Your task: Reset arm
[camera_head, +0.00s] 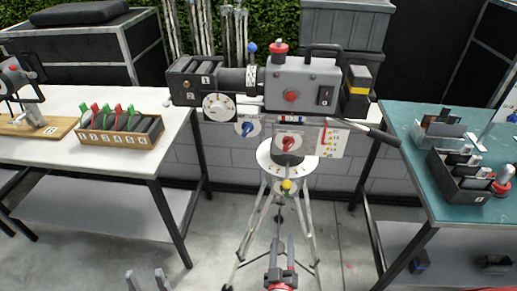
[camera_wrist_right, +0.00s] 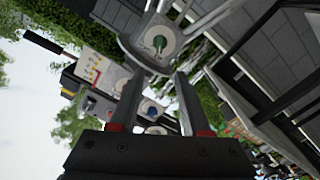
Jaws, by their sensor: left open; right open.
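My right gripper (camera_head: 283,246) is open and empty, low in front of the tripod (camera_head: 250,225) in the head view. In the right wrist view its two fingers (camera_wrist_right: 160,80) stand apart with nothing between them. My left gripper (camera_head: 146,278) shows only as two separated grey fingertips at the bottom edge; the rest is cut off. The grey camera (camera_head: 300,82) sits on the tripod, above and beyond both grippers. Neither gripper touches it.
A white table (camera_head: 60,100) at left holds a wooden rack (camera_head: 120,140) with red and green items. A teal table (camera_head: 410,115) at right holds dark trays (camera_head: 460,185). A pan handle (camera_head: 362,128) sticks out right of the camera. Grey floor lies between the tables.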

